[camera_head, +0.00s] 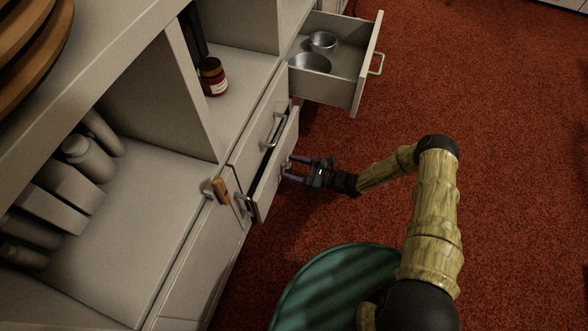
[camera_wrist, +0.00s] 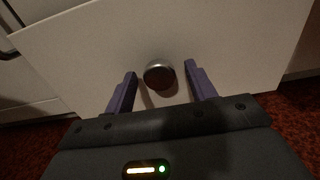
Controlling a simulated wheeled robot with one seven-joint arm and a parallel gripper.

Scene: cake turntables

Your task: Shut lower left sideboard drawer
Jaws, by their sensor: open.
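The lower left sideboard drawer (camera_head: 276,168) is pulled out a little in the head view, below a drawer with a bar handle. In the wrist view its pale front (camera_wrist: 235,45) fills most of the picture, with a round metal knob (camera_wrist: 159,74). My gripper (camera_head: 288,167) is at this front, its purple fingers pointing at it. In the wrist view my gripper (camera_wrist: 160,72) is open, with one finger on each side of the knob and gaps between. Whether the fingertips touch the front, I cannot tell.
An upper right drawer (camera_head: 325,85) stands wide open with metal pots (camera_head: 322,42) inside. A red-labelled jar (camera_head: 213,77) stands on a shelf. A green round object (camera_head: 340,290) is below my arm. Red carpet (camera_head: 500,150) at right is clear.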

